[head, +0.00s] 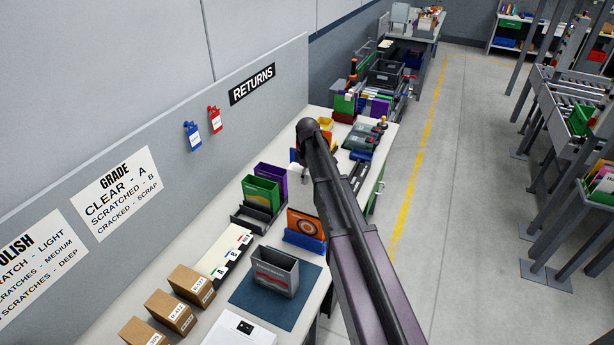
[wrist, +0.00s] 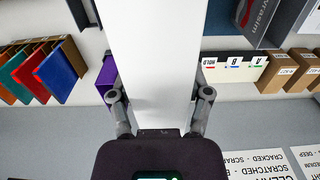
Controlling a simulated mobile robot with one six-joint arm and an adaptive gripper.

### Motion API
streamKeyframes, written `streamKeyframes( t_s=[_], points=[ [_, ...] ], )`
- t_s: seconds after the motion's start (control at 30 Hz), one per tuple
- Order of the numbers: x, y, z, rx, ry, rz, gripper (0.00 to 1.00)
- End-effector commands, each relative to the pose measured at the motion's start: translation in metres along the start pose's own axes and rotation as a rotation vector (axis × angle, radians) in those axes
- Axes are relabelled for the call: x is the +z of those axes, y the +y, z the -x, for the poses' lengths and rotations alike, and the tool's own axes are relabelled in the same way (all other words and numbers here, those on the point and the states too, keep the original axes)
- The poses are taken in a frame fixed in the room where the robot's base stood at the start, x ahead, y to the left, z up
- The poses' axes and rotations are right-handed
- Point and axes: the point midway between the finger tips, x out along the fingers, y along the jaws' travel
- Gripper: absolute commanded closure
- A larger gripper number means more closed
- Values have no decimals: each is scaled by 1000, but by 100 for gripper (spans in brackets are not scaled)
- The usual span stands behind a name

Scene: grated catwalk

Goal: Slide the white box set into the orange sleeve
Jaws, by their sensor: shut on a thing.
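The white box set (wrist: 155,50) is a tall plain white slab between the two fingers of my gripper (wrist: 160,94) in the wrist view. My gripper is shut on it. In the head view the white box set (head: 303,196) hangs upright below the end of my arm, partly hidden by the arm.
A grey box (head: 275,271) stands on a dark blue mat (head: 259,300). Green and purple cases stand in a black rack (head: 251,217). White divider cards (head: 224,256) and small brown cartons (head: 171,311) line the wall side. The aisle floor (head: 462,190) is clear.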

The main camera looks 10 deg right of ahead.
Motion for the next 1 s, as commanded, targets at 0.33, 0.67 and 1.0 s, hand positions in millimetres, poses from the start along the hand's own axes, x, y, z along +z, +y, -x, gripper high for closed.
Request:
streamKeyframes(
  t_s=[0.33, 0.67, 1.0],
  points=[
    [0, 0, -11, 0, 0, 0, 97],
    [0, 0, -20, 0, 0, 0, 97],
    [0, 0, -30, 0, 0, 0, 97]
  ],
)
